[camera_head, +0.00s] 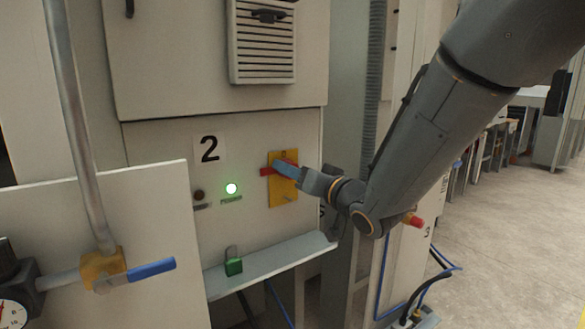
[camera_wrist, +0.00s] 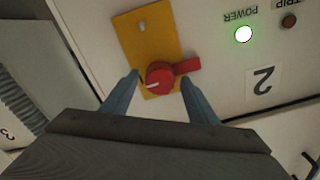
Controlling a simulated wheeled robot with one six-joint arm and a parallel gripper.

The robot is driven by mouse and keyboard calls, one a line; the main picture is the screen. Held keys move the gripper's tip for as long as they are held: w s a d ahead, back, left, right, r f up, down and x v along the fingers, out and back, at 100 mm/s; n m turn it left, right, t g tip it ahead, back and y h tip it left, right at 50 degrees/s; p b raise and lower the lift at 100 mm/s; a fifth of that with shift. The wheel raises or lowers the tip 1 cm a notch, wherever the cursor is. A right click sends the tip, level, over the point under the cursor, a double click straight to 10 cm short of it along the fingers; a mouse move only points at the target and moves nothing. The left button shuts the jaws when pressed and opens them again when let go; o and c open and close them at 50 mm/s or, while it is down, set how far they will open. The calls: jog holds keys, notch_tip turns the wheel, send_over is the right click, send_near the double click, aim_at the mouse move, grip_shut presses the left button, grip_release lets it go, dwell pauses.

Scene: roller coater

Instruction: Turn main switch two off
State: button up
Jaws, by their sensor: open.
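Main switch two is a red rotary knob (camera_head: 267,171) on a yellow plate (camera_head: 284,196), right of the black "2" label (camera_head: 209,149) on the cabinet. Its handle sticks out to the left, about level. The knob (camera_wrist: 159,77) also shows in the wrist view, where the picture is upside down and the handle points right. My gripper (camera_head: 284,168) is open at the switch and hides part of it. In the wrist view my gripper's (camera_wrist: 160,79) blue fingers are on either side of the knob, one beside its hub and one by the handle. Contact cannot be told.
A green POWER light (camera_head: 231,188) glows beside a dark TRIP lamp (camera_head: 199,194). A pipe with a blue-handled valve (camera_head: 150,268) is at left. Open floor (camera_head: 510,230) lies at right.

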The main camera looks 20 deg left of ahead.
jog(key=shift+w+a, duration=0.35)
jog(key=shift+a, duration=0.15)
jog(key=shift+d, duration=0.1)
jog(key=c, duration=1)
jog(key=shift+c, duration=0.2)
